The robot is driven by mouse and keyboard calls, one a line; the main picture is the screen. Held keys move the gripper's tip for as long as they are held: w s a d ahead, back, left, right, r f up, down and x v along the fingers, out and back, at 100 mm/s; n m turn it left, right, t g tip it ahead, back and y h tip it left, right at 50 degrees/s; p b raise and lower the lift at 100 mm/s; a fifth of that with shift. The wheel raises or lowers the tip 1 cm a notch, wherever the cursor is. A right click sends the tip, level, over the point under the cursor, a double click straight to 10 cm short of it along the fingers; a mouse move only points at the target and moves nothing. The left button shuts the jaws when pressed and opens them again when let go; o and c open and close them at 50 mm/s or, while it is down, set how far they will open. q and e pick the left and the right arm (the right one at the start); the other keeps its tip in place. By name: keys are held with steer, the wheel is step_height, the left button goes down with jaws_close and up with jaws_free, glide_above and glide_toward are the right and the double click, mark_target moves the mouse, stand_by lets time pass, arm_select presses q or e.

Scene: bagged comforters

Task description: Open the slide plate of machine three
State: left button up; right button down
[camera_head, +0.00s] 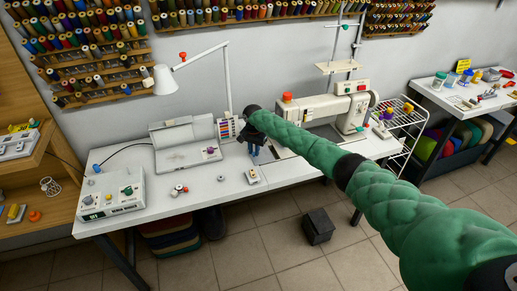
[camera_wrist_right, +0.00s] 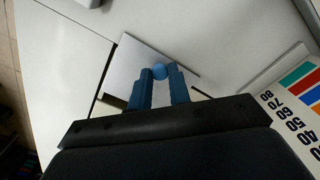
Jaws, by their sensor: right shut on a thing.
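A white sewing machine (camera_head: 325,108) with an orange knob on top stands at the right part of the white table. My right gripper (camera_head: 256,153) reaches down at the table left of the machine, and my green arm hides part of that area. In the right wrist view, a grey slide plate (camera_wrist_right: 127,58) lies in the white surface, with a dark gap along part of its edge. My left gripper is in neither view.
A numbered colour chart (camera_wrist_right: 297,100) stands close beside the gripper. On the table (camera_head: 200,203) are a grey control box (camera_head: 110,195), an open grey case (camera_head: 183,143), a lamp (camera_head: 166,78) and small loose parts. A wire rack (camera_head: 405,120) stands right of the machine.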

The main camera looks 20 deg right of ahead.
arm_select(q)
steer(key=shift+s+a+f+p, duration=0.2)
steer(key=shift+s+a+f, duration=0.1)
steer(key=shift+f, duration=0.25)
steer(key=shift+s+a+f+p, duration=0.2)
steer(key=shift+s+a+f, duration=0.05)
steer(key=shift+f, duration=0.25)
arm_select(e)
steer(key=a, duration=0.5)
steer(key=shift+s, duration=0.15)
steer(key=c, duration=1.4)
jaws_free()
steer(key=shift+o, duration=0.5)
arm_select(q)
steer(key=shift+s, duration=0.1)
arm_select(e)
steer(key=shift+r, duration=0.25)
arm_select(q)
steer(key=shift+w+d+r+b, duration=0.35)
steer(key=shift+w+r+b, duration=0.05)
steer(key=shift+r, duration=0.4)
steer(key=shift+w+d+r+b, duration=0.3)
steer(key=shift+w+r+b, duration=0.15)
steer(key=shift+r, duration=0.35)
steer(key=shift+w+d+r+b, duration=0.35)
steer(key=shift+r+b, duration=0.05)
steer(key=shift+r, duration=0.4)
arm_select(e)
step_height(320, 180, up, 7)
steer(key=shift+r, duration=0.15)
